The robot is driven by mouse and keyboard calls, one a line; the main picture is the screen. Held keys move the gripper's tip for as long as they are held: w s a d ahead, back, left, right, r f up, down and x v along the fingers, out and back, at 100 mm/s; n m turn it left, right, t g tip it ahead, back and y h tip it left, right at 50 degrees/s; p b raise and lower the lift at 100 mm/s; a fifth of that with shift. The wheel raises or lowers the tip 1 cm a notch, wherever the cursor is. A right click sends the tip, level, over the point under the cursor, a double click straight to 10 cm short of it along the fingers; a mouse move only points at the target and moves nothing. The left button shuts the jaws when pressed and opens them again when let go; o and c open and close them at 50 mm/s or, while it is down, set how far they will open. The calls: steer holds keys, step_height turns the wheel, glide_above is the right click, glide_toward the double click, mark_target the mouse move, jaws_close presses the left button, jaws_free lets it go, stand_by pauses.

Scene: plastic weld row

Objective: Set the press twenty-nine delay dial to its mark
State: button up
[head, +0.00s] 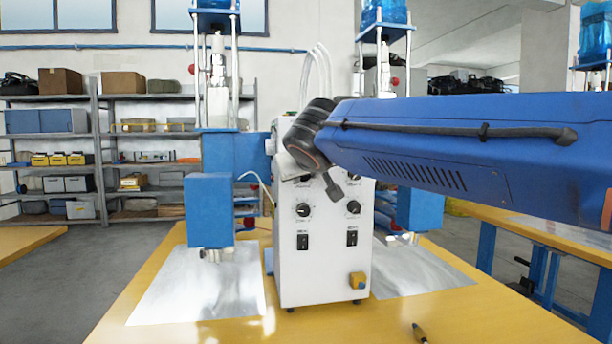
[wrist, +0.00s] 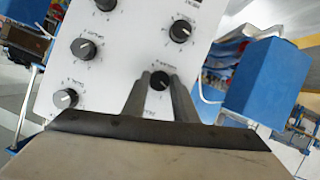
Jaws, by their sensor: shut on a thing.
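The white control box (head: 318,275) stands on the yellow bench between two press heads. Its front panel carries several black dials with white pointer lines. In the wrist view the two dark fingers of my gripper (wrist: 160,90) stand on either side of one dial (wrist: 159,82) and are shut on it. The pointer on that dial is hard to make out. The labels are too small to read surely. In the head view my blue arm crosses in front of the upper panel and hides part of it. Two lower dials, left (head: 302,210) and right (head: 353,207), show there.
Blue press heads (head: 209,210) stand over metal sheets (head: 200,290) on both sides. A small tool (head: 419,333) lies on the bench front (head: 300,325).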

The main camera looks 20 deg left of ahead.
steer(key=n+t+h, duration=0.1)
steer(key=n, duration=0.2)
steer(key=n+t+h, duration=0.1)
steer(key=n+t, duration=0.1)
steer(key=n, duration=0.1)
steer(key=n+t+h, duration=0.1)
steer(key=n, duration=0.2)
steer(key=shift+s+a+f, duration=0.2)
steer(key=shift+a+f, duration=0.05)
steer(key=shift+f, duration=0.1)
steer(key=shift+n+t, duration=0.3)
stand_by(0.4)
steer(key=o, duration=1)
steer(key=shift+o, duration=0.2)
steer(key=s+d+r, duration=0.1)
steer(key=s+d, duration=0.2)
steer(key=s, duration=1.4)
steer(key=shift+r, duration=0.15)
